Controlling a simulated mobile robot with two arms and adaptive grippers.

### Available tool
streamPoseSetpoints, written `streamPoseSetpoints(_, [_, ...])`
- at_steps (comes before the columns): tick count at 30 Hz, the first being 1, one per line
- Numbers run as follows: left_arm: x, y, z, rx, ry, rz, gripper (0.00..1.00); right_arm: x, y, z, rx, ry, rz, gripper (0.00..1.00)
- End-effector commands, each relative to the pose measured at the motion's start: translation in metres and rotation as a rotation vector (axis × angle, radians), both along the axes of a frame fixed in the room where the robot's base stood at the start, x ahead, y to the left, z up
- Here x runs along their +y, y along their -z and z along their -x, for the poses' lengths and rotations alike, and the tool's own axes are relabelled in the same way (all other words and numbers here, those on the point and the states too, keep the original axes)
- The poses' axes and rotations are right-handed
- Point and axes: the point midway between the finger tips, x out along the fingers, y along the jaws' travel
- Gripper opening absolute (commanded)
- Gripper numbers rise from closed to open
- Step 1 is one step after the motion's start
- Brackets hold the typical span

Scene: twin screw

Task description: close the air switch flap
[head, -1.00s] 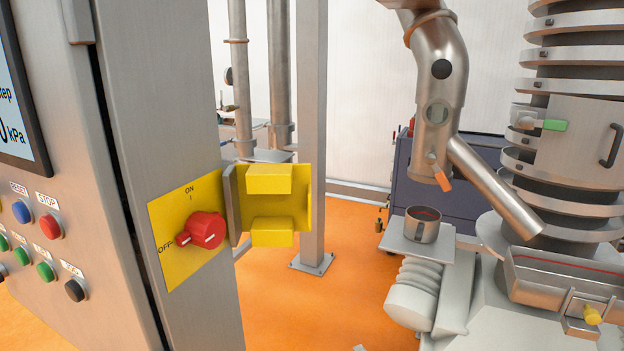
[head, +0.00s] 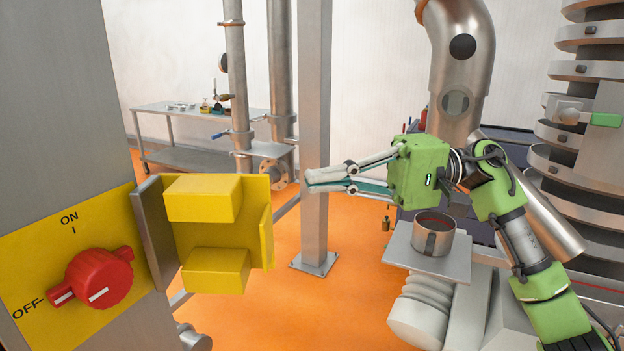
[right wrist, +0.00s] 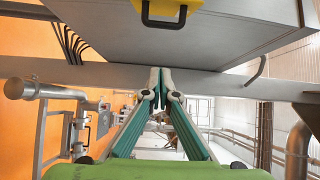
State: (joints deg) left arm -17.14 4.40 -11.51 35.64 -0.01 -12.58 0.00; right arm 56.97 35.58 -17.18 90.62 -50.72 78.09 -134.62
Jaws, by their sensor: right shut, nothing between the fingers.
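The yellow air switch flap (head: 264,222) stands open in the head view, sticking out to the right from the edge of the grey cabinet by its hinge plate (head: 154,228). Two yellow blocks, an upper (head: 203,197) and a lower one (head: 216,270), show on it. The red rotary switch (head: 98,278) is uncovered on its yellow plate (head: 40,250), its handle toward OFF. My right gripper (head: 310,182) is shut and empty, to the right of the flap and apart from it, fingers pointing left. Its closed fingertips also show in the right wrist view (right wrist: 160,74). My left gripper is out of view.
A grey post (head: 314,90) stands behind my right fingertips. A metal cup (head: 433,236) on a small platform lies below the right gripper. The wrist view shows a grey box (right wrist: 200,35) above the fingers.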

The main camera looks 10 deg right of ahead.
Motion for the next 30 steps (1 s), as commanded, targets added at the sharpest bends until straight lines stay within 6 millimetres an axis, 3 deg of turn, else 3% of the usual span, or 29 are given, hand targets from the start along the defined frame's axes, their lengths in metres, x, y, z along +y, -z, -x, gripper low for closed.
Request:
streamPoseSetpoints(4, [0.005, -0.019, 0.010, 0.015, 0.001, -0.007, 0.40, 0.029, -0.006, 0.003, 0.004, -0.005, -0.002, 0.00])
streamPoseSetpoints(12, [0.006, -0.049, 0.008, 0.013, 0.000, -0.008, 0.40, 0.088, -0.007, 0.007, 0.006, -0.005, -0.006, 0.00])
streamPoseSetpoints(21, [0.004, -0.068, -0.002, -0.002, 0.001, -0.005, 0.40, 0.073, -0.002, 0.037, 0.007, 0.000, -0.005, 0.00])
streamPoseSetpoints(30, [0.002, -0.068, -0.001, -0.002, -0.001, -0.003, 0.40, 0.071, -0.001, 0.042, 0.006, 0.000, -0.007, 0.00])
